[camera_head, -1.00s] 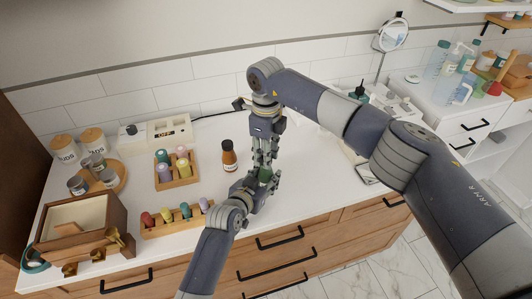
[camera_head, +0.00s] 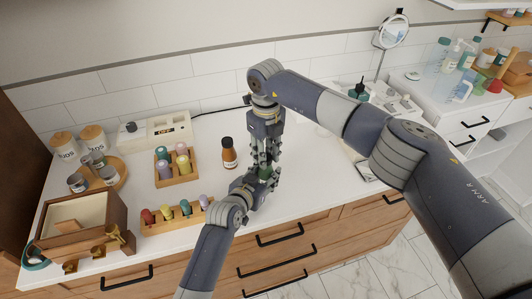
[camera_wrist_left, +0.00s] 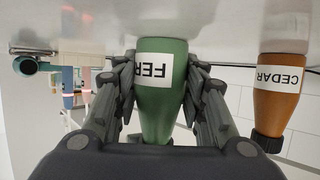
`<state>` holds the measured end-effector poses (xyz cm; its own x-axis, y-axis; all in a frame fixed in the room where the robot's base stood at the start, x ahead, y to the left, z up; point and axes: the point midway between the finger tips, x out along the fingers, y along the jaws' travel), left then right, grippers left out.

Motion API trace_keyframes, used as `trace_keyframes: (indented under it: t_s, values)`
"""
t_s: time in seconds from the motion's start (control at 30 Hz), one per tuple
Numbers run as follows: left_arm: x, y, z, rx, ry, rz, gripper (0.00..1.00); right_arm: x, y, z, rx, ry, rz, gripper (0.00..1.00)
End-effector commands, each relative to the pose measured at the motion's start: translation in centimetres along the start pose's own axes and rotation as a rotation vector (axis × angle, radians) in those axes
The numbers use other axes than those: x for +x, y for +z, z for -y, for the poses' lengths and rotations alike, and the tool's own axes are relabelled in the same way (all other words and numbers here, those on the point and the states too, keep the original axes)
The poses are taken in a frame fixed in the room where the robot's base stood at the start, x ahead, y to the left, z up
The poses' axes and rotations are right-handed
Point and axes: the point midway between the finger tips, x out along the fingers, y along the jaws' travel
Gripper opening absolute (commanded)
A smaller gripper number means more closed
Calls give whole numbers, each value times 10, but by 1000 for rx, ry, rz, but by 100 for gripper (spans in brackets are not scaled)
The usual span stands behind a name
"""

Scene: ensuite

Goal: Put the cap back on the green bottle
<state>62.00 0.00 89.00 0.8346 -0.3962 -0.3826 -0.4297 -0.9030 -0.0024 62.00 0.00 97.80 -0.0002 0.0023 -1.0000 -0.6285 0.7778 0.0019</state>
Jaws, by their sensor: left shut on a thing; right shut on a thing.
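The green bottle (camera_head: 265,172) stands near the front of the white counter, mostly covered by my grippers in the head view. In the left wrist view, which is upside down, the green bottle (camera_wrist_left: 160,95) shows a white label reading "FER". My left gripper (camera_head: 262,180) is shut on the bottle, one finger on each side. My right gripper (camera_head: 266,160) points straight down right above the bottle, shut on the cap. The cap is hidden between its fingers, so I cannot tell whether it touches the bottle neck.
A brown bottle (camera_head: 229,154) with a black cap, labelled "CEDAR", stands close to the left of my grippers. Wooden racks of small coloured bottles (camera_head: 176,168) (camera_head: 178,216) and a wooden box (camera_head: 75,222) are farther left.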

Motion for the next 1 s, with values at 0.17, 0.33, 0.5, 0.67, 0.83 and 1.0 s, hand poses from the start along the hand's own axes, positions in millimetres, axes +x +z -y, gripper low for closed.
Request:
trace_keyframes:
  t_s: [0.17, 0.33, 0.5, 0.67, 0.83, 1.0]
  values:
    - [0, 2, 0, 0, 0, 3, 0, -1, 0, 0, 283, 0, 2, 19]
    - [0, 2, 0, 0, 0, 3, 0, -1, 0, 0, 556, 1, 2, 19]
    - [0, 2, 0, 0, 0, 4, 0, -1, 0, 0, 828, 1, 2, 19]
    - [0, 2, 0, 0, 0, 4, 0, 0, 0, 0, 1085, 1, 2, 19]
    - [0, 2, 0, 0, 0, 4, 0, 0, 0, 0, 1357, 1, 2, 19]
    - [0, 2, 0, 0, 0, 4, 0, 0, 1, 0, 1631, 2, 2, 19]
